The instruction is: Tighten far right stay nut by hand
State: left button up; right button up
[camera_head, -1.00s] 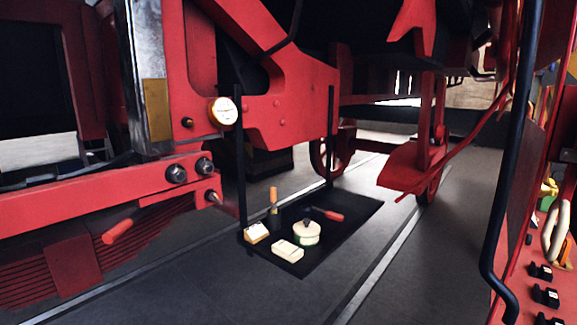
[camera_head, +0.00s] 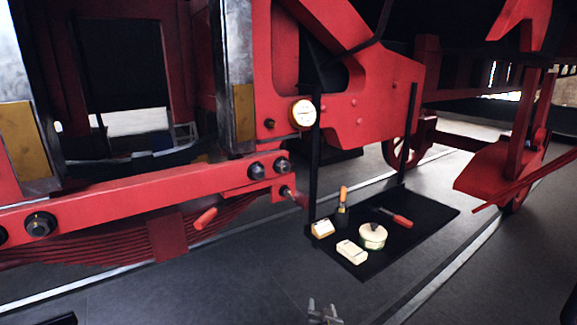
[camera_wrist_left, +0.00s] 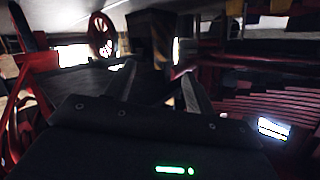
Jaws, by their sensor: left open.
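A red horizontal beam (camera_head: 120,202) runs across the left half of the head view. Two dark hex nuts sit side by side near its right end, the right one (camera_head: 282,165) and its left neighbour (camera_head: 257,170). A smaller dark fastener (camera_head: 286,192) sits just below the right one. Another dark nut (camera_head: 40,224) is at the left part of the beam. My left gripper (camera_head: 323,308) shows at the bottom edge, low and apart from the nuts. Its fingers also stand apart and empty in the left wrist view (camera_wrist_left: 158,88). My right gripper is not in view.
A black mat (camera_head: 425,220) on the floor holds a round tin (camera_head: 373,236), pale blocks (camera_head: 352,252), an orange-handled tool (camera_head: 343,193) and a red-handled tool (camera_head: 402,221). A red grip (camera_head: 205,218) sticks out below the beam. A round gauge (camera_head: 302,113) is above. The floor in front is clear.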

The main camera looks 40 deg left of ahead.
pick_arm(q)
jog(key=w+a+r+n+y+p, duration=0.1)
jog(key=w+a+r+n+y, duration=0.15)
jog(key=r, duration=0.85)
jog(key=w+a+r+n+y+p, duration=0.1)
jog(key=w+r+n+y+p, duration=0.15)
jog(key=r, duration=0.95)
jog(key=n+g+y+p, duration=0.3)
jog(key=n+g, duration=0.4)
jog(key=n, duration=0.2)
send_near(286, 166)
jog(key=p+x, duration=0.3)
jog(key=x, duration=0.4)
jog(key=shift+a+r, duration=0.1)
jog(key=shift+a, duration=0.05)
jog(key=shift+w+a+p, duration=0.25)
jog(key=shift+a+p, duration=0.1)
jog(key=shift+a, duration=0.3)
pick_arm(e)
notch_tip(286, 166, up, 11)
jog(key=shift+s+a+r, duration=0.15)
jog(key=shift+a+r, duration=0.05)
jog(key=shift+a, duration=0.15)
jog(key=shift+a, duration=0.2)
pick_arm(q)
jog(key=shift+c, duration=1.2)
jog(key=c, duration=0.7)
